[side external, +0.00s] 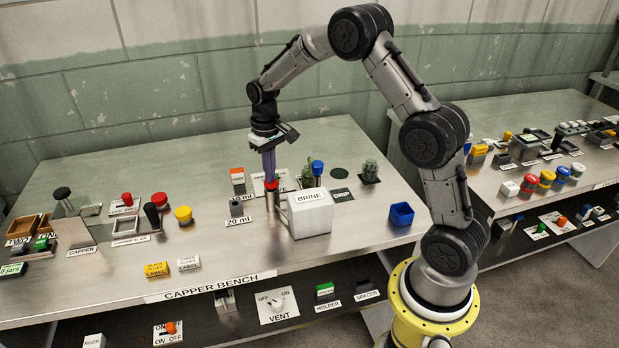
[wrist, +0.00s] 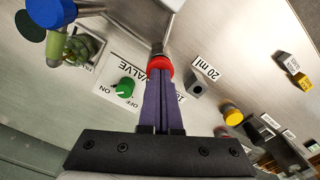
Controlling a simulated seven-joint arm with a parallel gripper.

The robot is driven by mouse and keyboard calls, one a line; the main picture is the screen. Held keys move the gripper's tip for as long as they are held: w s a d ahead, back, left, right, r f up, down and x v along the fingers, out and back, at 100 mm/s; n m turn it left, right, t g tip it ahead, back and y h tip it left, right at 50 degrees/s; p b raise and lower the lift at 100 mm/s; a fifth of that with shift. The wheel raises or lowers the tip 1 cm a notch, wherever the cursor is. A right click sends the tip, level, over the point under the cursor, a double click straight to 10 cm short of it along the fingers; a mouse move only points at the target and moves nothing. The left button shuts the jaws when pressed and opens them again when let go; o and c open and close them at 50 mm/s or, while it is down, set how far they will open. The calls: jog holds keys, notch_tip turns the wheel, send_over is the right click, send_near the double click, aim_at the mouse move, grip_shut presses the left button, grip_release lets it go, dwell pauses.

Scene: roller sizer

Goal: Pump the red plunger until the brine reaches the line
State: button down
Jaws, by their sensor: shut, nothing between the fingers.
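The red plunger (side external: 271,184) tops a grey upright cylinder beside the white box labelled BRINE (side external: 311,214). My gripper (side external: 269,176) points straight down, its dark purple fingers shut together with nothing between them. The fingertips are at the top of the plunger, seemingly touching it. In the wrist view the shut fingertips (wrist: 160,72) overlap the red plunger cap (wrist: 160,62). I cannot see a brine level or a fill line in either view.
A green valve knob (wrist: 125,87) with ON and OFF marks is close by. A blue-topped post (side external: 317,168) stands behind the brine box, and a blue open box (side external: 401,214) to its right. The bench is clear in front of the brine box.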

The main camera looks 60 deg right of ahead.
jog(key=shift+r, duration=1.75)
notch_tip(320, 180, up, 5)
dwell(0.5)
dwell(0.6)
